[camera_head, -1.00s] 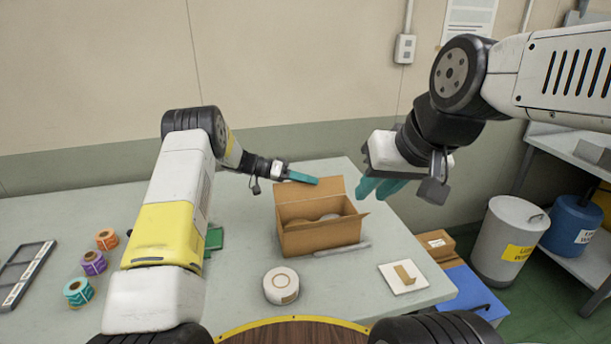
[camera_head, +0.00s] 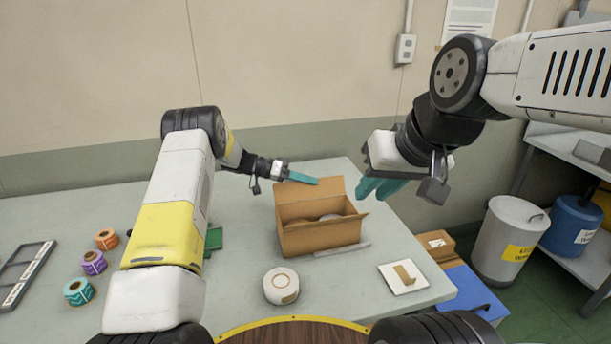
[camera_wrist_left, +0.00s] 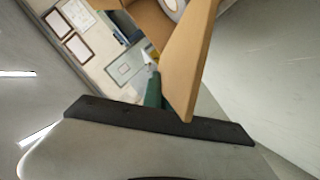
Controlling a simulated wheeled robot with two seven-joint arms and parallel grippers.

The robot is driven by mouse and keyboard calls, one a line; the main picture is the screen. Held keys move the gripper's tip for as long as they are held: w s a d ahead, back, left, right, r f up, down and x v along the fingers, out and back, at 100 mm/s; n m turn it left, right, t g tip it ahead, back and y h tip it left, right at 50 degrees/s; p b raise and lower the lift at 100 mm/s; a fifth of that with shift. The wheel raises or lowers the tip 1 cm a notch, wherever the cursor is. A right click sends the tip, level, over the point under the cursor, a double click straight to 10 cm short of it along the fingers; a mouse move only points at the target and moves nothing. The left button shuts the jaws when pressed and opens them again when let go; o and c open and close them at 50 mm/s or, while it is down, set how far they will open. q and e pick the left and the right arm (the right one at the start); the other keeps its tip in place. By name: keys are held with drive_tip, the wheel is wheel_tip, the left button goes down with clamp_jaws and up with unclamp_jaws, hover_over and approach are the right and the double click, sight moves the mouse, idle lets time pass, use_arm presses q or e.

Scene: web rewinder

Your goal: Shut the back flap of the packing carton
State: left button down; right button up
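The brown packing carton (camera_head: 322,238) stands on the table, open at the top, with pale round things inside. Its back flap (camera_head: 325,188) stands up at the rear edge. My left gripper (camera_head: 303,178) is at the upper left of this flap, its teal fingers seen edge-on, so open or shut is unclear. In the left wrist view a teal finger (camera_wrist_left: 153,90) is beside the flap (camera_wrist_left: 190,60); contact cannot be judged. My right gripper (camera_head: 378,188) hangs to the right of the carton, holding nothing visible; its finger gap is unclear.
A grey rod (camera_head: 342,249) lies along the carton's front. A white roll (camera_head: 281,286) and a white square pad (camera_head: 403,277) are nearer. Colored label rolls (camera_head: 93,262) and a grey rack (camera_head: 25,270) are at left. The wall is close behind the table.

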sight(311, 196)
use_arm(q)
drive_tip(key=shift+r, duration=0.1)
idle(0.7)
drive_tip(key=shift+s+d+r+m+t+y, duration=0.15)
drive_tip(key=shift+s+r+m+t+y, duration=0.25)
drive_tip(key=shift+s+m+t, duration=0.45)
drive_tip(key=shift+s+d+r+m+t, duration=0.15)
drive_tip(key=shift+s+m+t, duration=0.25)
drive_tip(key=shift+m, duration=0.35)
drive_tip(key=shift+s+r+m+t, duration=0.1)
drive_tip(key=shift+s+m+t, duration=0.3)
drive_tip(key=shift+m, duration=0.3)
drive_tip(key=c, duration=1.6)
unclamp_jaws()
drive_tip(key=shift+c, duration=0.2)
drive_tip(key=v, duration=0.7)
drive_tip(key=shift+a+r, duration=0.25)
